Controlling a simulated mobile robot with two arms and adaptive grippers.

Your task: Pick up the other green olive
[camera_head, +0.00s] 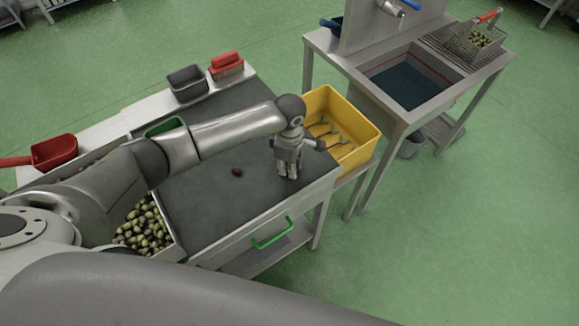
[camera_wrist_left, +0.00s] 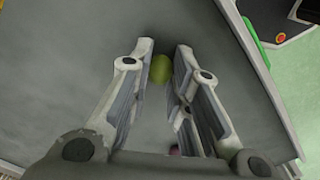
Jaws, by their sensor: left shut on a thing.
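My left gripper (camera_head: 287,174) points down at the dark grey tabletop near its right end. In the left wrist view, its fingers (camera_wrist_left: 163,58) are shut on a green olive (camera_wrist_left: 160,69) at the fingertips. The head view hides this olive, and I cannot tell whether it touches the table. A dark red olive (camera_head: 237,171) lies on the tabletop to the left of the gripper. Part of a dark red thing also shows low between the fingers in the wrist view (camera_wrist_left: 174,150). My right gripper is not in view.
A yellow crate (camera_head: 372,131) with several small things inside stands off the table's right end. A bin of mixed olives (camera_head: 146,228) is at the left. Grey (camera_head: 187,83) and red (camera_head: 227,66) containers stand at the back edge. A sink (camera_head: 452,78) is beyond.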

